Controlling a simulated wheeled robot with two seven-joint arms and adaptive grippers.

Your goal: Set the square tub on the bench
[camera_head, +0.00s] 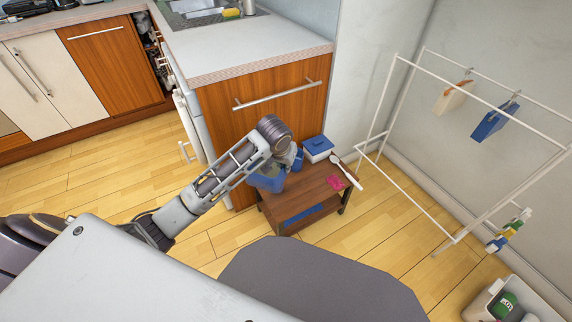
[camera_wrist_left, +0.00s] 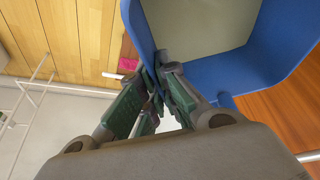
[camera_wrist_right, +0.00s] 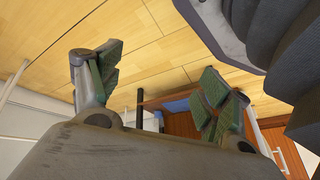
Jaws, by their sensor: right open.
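A blue square tub (camera_wrist_left: 222,80) with a pale inner floor fills the upper right of the left wrist view. In the head view the tub (camera_head: 268,181) shows below my left wrist, at the left end of a low wooden trolley (camera_head: 312,192). My left gripper (camera_wrist_left: 166,82) is shut on the tub's rim, one finger on each side of its wall. In the head view my arm hides these fingers. I cannot tell whether the tub touches the trolley. My right gripper (camera_wrist_right: 158,88) is open and empty, with floor beyond it.
On the trolley are a white box with a blue lid (camera_head: 318,147), a white spoon-like utensil (camera_head: 347,174) and a pink cloth (camera_head: 335,182). The grey counter (camera_head: 235,45) is largely clear beside the sink. A white drying rack (camera_head: 440,140) stands at right.

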